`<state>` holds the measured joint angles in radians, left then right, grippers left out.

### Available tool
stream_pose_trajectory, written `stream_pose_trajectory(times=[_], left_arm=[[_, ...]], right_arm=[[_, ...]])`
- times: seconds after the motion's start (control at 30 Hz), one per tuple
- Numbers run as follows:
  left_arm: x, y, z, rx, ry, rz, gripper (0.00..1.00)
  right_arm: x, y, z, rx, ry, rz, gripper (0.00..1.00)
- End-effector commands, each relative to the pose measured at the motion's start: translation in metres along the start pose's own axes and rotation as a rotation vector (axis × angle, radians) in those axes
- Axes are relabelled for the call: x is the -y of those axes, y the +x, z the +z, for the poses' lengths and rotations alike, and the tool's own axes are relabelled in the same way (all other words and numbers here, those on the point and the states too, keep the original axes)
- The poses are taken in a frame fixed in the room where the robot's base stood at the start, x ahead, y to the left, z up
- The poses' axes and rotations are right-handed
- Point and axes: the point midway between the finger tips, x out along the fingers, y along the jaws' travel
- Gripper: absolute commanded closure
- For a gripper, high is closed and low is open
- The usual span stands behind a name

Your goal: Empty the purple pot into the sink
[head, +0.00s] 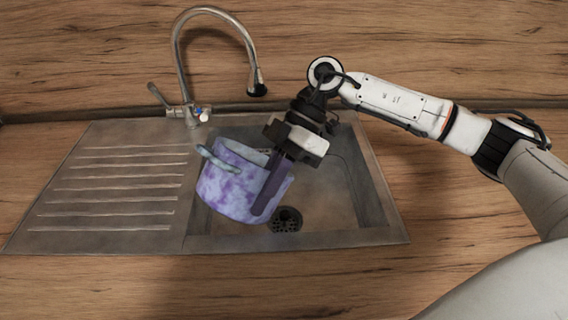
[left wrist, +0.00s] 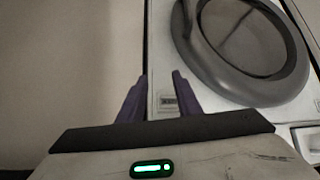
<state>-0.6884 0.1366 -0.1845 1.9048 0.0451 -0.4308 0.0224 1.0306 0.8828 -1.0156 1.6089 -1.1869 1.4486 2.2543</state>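The purple pot (head: 228,188), mottled violet with a blue-grey handle (head: 218,160) on its left, is over the sink basin (head: 325,205). It is tilted, with its rim lower on the right. My right gripper (head: 264,200) reaches down from above and is shut on the pot at its right side. One dark purple finger lies across the outer wall; the other is hidden. The pot's contents cannot be made out. My left gripper (left wrist: 157,88) is open and empty in the left wrist view, away from the sink.
A curved tap (head: 215,15) stands behind the basin, its spout hanging above the pot. A ribbed drainboard (head: 110,190) is clear on the left. The drain (head: 285,219) shows below the pot. The left wrist view shows a front-loading washer (left wrist: 245,50).

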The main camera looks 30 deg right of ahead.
Motion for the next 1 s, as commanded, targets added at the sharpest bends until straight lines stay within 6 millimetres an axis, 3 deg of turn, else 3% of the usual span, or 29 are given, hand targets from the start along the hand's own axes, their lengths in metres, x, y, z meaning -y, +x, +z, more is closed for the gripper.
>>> stream_pose_trajectory(times=[0.07,0.4,0.6,1.0], left_arm=[[-0.002,-0.014,-0.015,-0.001,0.001,0.002,0.69],[-0.004,-0.008,-0.012,-0.003,0.003,0.005,0.69],[-0.004,-0.007,-0.011,-0.002,0.003,0.006,0.69],[-0.004,-0.005,-0.008,-0.002,0.002,0.006,0.69]], right_arm=[[0.004,-0.008,-0.013,0.033,-0.011,0.02,1.0],[0.013,0.025,-0.035,0.373,-0.032,0.161,1.0],[0.019,0.028,-0.05,0.556,-0.034,0.241,1.0],[0.02,0.038,-0.05,0.706,-0.028,0.301,1.0]])
